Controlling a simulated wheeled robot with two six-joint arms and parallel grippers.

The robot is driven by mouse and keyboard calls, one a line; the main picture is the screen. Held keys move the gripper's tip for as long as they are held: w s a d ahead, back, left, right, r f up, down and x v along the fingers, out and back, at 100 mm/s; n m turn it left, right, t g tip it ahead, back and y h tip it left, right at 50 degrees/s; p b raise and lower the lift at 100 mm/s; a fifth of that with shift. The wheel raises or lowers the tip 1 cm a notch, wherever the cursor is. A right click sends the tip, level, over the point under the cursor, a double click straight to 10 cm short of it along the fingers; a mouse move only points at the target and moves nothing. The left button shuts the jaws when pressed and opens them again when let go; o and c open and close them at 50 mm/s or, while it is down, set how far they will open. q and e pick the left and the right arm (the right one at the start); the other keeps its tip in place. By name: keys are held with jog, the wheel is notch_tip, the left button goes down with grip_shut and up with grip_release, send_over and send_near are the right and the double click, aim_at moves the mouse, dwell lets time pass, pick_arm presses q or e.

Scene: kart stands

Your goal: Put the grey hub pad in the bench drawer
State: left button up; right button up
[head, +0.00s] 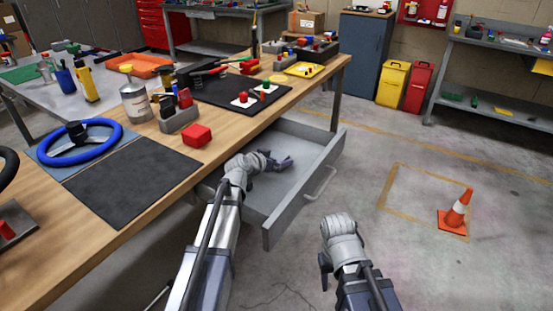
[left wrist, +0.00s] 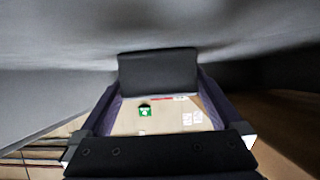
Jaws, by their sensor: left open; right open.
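The bench drawer (head: 281,215) is pulled open under the wooden bench. My left gripper (head: 283,164) is inside the drawer, low over its floor. In the left wrist view a dark grey block, which looks like the hub pad (left wrist: 157,73), lies between the tips of the left gripper (left wrist: 157,90), against the grey drawer surface. The jaws are open; I cannot tell whether they touch it. The pad cannot be made out in the head view. My right gripper (head: 325,270) is open and empty, in front of the drawer.
The drawer handle (head: 321,183) sticks out on the right. On the bench are a blue steering wheel (head: 112,139), a black mat (head: 130,180) and a red block (head: 197,136). An orange cone (head: 456,213) stands on the floor, which is clear around it.

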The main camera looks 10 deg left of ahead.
aim_at(266, 176)
pick_arm(q)
jog(key=p+v, duration=0.3)
jog(key=v, duration=0.4)
jog(key=shift+s+r, duration=0.15)
jog(key=shift+s, duration=0.15)
dwell(0.8)
